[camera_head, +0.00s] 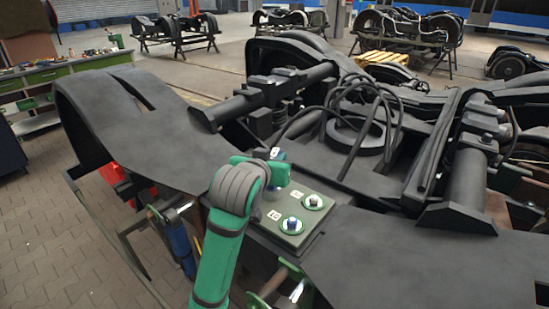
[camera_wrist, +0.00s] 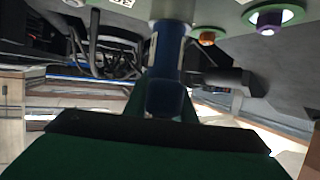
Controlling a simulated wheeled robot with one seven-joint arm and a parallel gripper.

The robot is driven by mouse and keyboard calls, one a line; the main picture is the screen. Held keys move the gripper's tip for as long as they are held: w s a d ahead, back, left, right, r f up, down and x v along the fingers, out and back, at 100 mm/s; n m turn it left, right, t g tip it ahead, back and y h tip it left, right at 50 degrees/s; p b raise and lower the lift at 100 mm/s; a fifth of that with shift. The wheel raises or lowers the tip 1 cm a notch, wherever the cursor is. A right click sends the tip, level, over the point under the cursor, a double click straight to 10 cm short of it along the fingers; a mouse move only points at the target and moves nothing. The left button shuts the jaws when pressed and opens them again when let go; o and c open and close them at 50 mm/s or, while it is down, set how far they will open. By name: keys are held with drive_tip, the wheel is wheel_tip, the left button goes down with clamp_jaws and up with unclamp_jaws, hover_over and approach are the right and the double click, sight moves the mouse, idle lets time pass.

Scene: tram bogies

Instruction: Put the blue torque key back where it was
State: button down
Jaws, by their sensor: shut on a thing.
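The blue torque key (camera_wrist: 166,65) stands in the middle of the wrist view, and my gripper (camera_wrist: 168,110) is shut on it. In the head view the blue key (camera_head: 278,154) shows its top with a white mark, just above my gripper (camera_head: 272,176). My gripper is at the far left corner of a grey-green plate (camera_head: 272,232) on the bogie.
Black bogie frame (camera_head: 400,255) and hoses (camera_head: 350,110) surround the plate. A green workbench (camera_head: 65,70) stands left.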

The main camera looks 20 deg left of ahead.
drive_tip(key=shift+f, duration=0.1)
drive_tip(key=c, duration=1.5)
unclamp_jaws()
drive_tip(key=shift+s+r, duration=0.1)
drive_tip(key=shift+r, duration=0.1)
drive_tip(key=v, duration=1.1)
drive_tip(key=shift+s+r, duration=0.15)
drive_tip(key=shift+s, duration=0.25)
drive_tip(key=shift+a, duration=0.1)
